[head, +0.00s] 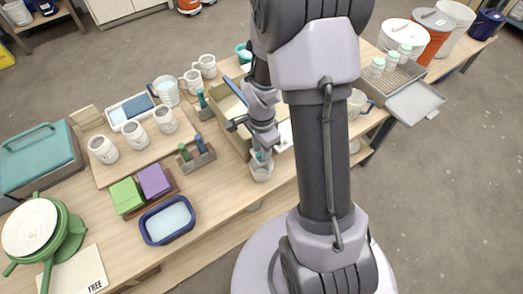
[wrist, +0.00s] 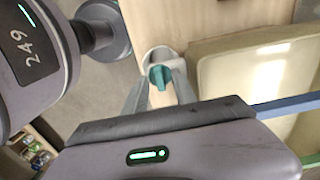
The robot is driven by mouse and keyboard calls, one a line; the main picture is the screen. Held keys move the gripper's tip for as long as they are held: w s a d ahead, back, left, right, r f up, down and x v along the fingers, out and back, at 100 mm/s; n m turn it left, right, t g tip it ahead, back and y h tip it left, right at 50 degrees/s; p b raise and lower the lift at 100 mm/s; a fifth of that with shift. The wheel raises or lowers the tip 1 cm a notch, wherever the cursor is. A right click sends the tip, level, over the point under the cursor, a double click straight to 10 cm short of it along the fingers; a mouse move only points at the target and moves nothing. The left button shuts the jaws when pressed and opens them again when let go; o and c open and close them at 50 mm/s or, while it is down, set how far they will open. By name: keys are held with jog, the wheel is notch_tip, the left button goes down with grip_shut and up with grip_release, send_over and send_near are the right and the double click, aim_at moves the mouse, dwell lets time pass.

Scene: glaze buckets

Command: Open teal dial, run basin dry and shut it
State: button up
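The teal dial (wrist: 160,77) sits in front of a round white cup-like part (wrist: 158,56) in the wrist view. In the head view the dial (head: 259,156) shows just above the white part (head: 261,171) at the table's front edge. My gripper (wrist: 160,80) is open, with its two fingers on either side of the dial and gaps showing beside it. I cannot tell if the tips touch it. A tan basin (wrist: 201,85) lies to the right in the wrist view, with a bright pale patch inside. My arm hides part of it (head: 218,104) in the head view.
A blue stick (head: 236,91) lies across the tan basin. A grey rack with green and blue handles (head: 197,157), green (head: 127,196) and purple (head: 154,180) blocks, and a navy tub (head: 146,233) stand to the left. Several mugs stand behind.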

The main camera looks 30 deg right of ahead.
grip_shut()
dwell(0.4)
jog(key=n, duration=0.4)
jog(key=shift+b, duration=0.3)
jog(key=n, duration=0.3)
jog(key=shift+n, duration=0.4)
jog(key=n, duration=0.3)
jog(key=shift+n, duration=2.1)
